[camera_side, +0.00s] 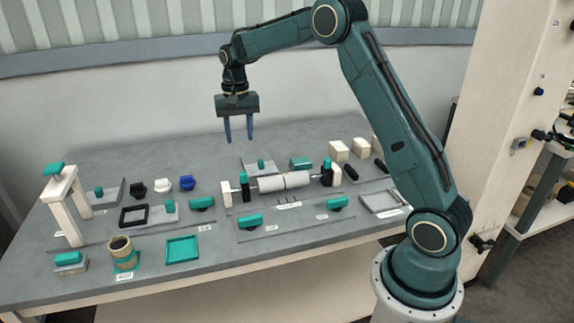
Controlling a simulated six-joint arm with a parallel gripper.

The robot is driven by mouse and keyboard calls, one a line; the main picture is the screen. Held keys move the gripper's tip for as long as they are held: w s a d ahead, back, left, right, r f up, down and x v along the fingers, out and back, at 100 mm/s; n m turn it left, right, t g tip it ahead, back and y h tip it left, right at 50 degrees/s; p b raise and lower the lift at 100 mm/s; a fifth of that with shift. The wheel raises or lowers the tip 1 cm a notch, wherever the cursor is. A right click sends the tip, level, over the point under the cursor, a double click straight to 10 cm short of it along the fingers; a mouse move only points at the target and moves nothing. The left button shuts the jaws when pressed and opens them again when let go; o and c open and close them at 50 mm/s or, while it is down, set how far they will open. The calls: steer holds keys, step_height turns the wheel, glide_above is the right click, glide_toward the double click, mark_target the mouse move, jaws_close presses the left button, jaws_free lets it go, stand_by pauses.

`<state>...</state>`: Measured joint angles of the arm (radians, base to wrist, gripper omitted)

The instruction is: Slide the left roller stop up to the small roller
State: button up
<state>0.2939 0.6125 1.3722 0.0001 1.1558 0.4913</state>
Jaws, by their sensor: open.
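My gripper (239,138) hangs open and empty above the back of the table, fingers pointing down. Below it and slightly right, pale rollers (285,182) lie along a shaft between two white end blocks. An upright black piece with a teal top, apparently the left roller stop (245,188), stands at the left end of the shaft, a short gap from the rollers. A similar right stop (327,173) stands close to their right end. I cannot tell for sure which roller section is the small roller.
A white arch with a teal top (65,200), a teal tray (182,250) and a brown roll (121,248) stand at left. Cream blocks (339,151) stand at back right. The table's back left is clear.

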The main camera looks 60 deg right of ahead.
mark_target(243, 173)
steer(key=shift+m, duration=0.3)
steer(key=shift+c, duration=0.2)
steer(key=m, duration=1.7)
step_height(243, 173, down, 14)
steer(key=shift+r, duration=0.15)
stand_by(0.6)
